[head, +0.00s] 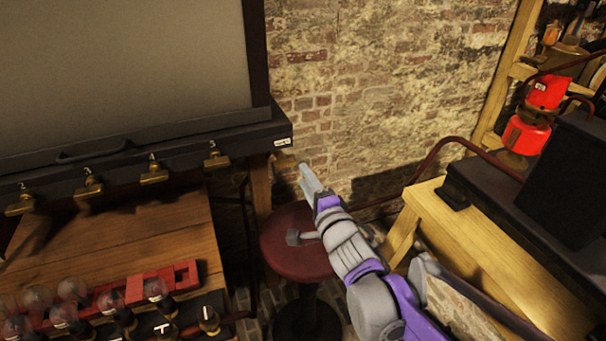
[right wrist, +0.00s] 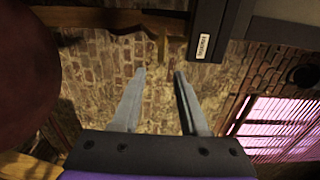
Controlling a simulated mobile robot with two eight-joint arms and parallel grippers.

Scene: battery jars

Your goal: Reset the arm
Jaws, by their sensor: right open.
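My right gripper (head: 308,180) reaches in from the lower right in the head view, on a purple and grey arm. Its fingers point up and left, in front of the brick wall and above a round red stool (head: 290,262). In the right wrist view the gripper (right wrist: 159,75) has its two grey fingers apart, with only brick wall between them. It holds nothing. My left gripper is in neither view.
A wooden table (head: 120,240) at left carries glass jars in a red rack (head: 150,285). Above it a black shelf edge (head: 200,150) has numbered brass hooks. A wooden bench (head: 480,265) with a black box stands at right, near red lanterns (head: 525,135).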

